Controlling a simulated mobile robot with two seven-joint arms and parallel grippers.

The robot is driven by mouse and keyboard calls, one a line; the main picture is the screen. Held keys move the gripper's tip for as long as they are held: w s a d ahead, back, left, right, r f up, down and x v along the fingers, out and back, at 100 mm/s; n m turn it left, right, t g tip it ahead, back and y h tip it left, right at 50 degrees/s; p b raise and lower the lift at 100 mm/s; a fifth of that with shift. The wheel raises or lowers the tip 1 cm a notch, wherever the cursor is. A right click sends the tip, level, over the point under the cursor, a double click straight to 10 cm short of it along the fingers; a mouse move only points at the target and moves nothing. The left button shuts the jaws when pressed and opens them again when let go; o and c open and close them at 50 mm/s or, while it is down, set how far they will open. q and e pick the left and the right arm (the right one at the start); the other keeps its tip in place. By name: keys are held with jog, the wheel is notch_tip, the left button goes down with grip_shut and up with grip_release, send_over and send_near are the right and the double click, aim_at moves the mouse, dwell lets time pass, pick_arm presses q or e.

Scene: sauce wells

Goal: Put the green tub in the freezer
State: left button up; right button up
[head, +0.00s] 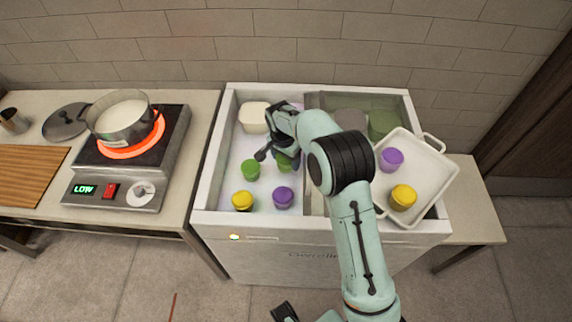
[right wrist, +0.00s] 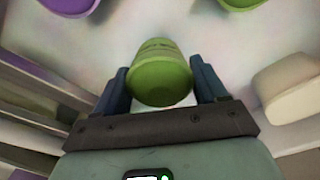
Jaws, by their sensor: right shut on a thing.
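My right gripper (head: 279,158) reaches down into the open left bay of the white chest freezer (head: 227,150). It is shut on a green tub (head: 284,165), partly hidden by the gripper in the head view. In the right wrist view the green tub (right wrist: 160,75) sits between the two fingers (right wrist: 161,88). I cannot tell whether it touches the freezer floor. Another green tub (head: 251,170) stands in the same bay, left of the held one. A dark part at the bottom edge, possibly my left gripper (head: 285,312), is too cut off to read.
A yellow tub (head: 242,201), a purple tub (head: 284,197) and a white tub (head: 254,117) share the bay. A white tray (head: 437,180) at right holds purple (head: 391,159) and yellow (head: 403,197) tubs. A pot (head: 121,121) sits on a glowing burner at left.

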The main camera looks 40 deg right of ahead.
aim_at(286, 165)
jog(key=shift+f, duration=1.8)
jog(key=shift+f, duration=0.15)
jog(key=o, duration=0.8)
jog(key=r, duration=0.4)
jog(key=a+r, duration=0.1)
jog(key=r, duration=0.7)
jog(key=shift+s+a+r+p, duration=0.15)
jog(key=shift+s+a+p, duration=0.1)
jog(key=shift+p, duration=0.15)
